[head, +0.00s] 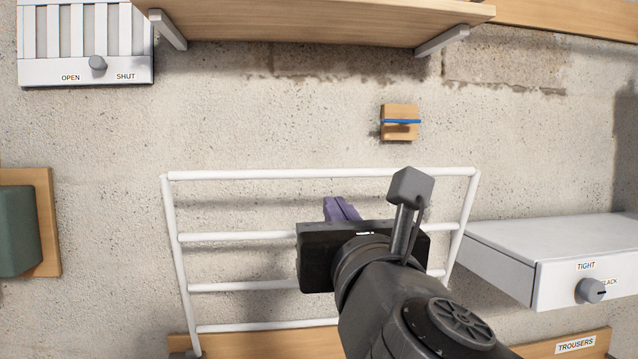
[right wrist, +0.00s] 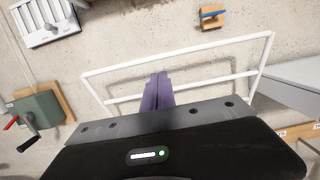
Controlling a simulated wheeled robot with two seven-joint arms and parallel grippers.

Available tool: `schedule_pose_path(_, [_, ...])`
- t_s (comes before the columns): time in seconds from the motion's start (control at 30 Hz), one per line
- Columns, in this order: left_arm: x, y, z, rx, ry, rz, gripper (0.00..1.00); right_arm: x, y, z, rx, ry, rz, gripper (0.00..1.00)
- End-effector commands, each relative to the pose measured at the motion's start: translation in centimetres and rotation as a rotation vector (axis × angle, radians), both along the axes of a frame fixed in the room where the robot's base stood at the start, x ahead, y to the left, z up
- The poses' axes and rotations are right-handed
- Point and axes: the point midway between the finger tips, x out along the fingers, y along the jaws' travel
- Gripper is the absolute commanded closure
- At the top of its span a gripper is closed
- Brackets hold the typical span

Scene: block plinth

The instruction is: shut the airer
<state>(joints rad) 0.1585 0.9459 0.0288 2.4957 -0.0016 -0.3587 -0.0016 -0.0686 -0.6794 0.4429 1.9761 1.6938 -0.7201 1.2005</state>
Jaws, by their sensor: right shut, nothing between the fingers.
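The airer (head: 300,174) is a white tubular frame with several cross rails, low on the wall. Its top looks wider than its foot, as if it leans out from the wall. It also shows in the right wrist view (right wrist: 120,67). A small wooden block with a blue bar (head: 401,111) is on the wall above its top rail, apart from it. My right gripper (head: 342,208) has its purple fingers shut and empty, in front of the airer, just below the top rail. I cannot tell if it touches a rail. My gripper body hides part of the lower rails. My left gripper is not in view.
A wooden shelf (head: 320,22) juts out above. A white box with a TIGHT/SLACK knob (head: 591,290) stands close to the airer's right. A vent with an OPEN/SHUT knob (head: 97,63) is upper left. A green box (head: 15,232) is at left. Bare wall lies around the block.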

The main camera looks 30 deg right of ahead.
Motion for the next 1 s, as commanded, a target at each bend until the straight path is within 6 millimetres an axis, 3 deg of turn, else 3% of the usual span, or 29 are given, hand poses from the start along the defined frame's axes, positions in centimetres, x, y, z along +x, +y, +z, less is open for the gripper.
schedule_pose_path(0.33, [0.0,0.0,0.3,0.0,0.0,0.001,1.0,1.9,-0.7,0.4,-0.001,0.003,-0.002,1.0])
schedule_pose_path(0.8, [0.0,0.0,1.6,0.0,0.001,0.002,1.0,10.3,-3.6,1.8,0.0,0.005,-0.002,1.0])
schedule_pose_path(1.0, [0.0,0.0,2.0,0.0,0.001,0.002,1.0,12.5,-4.4,2.2,0.0,0.002,-0.002,1.0])
